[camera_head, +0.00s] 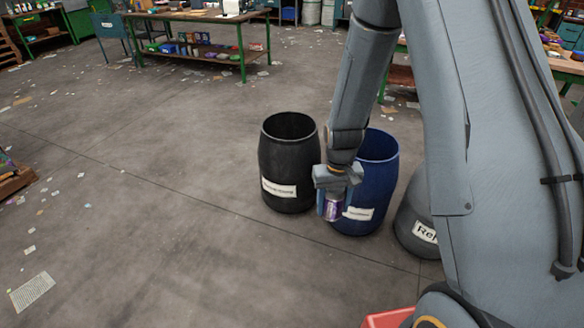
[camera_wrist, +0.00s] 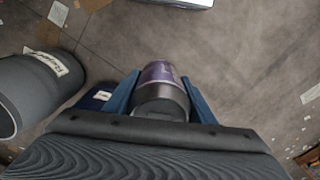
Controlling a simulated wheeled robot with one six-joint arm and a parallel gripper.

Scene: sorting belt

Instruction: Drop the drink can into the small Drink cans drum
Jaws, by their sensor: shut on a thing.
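My gripper (camera_head: 333,205) is shut on a purple drink can (camera_head: 333,211) with a silver-grey end. In the head view the can hangs in front of the blue drum (camera_head: 376,148) and covers part of its label. In the wrist view the can (camera_wrist: 159,73) sits between the two blue fingers of my gripper (camera_wrist: 161,92). The blue drum stands upright with an open top, partly hidden by my arm. A black drum (camera_head: 288,150) stands to its left, open at the top. The small labels on these two drums are too blurred to read with certainty.
A grey drum (camera_head: 413,217) with a label starting "Re" stands right of the blue one, mostly behind my arm. A red object (camera_head: 387,319) is at the bottom edge. The floor to the left is open, with scattered papers. A green-framed workbench (camera_head: 200,17) stands behind.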

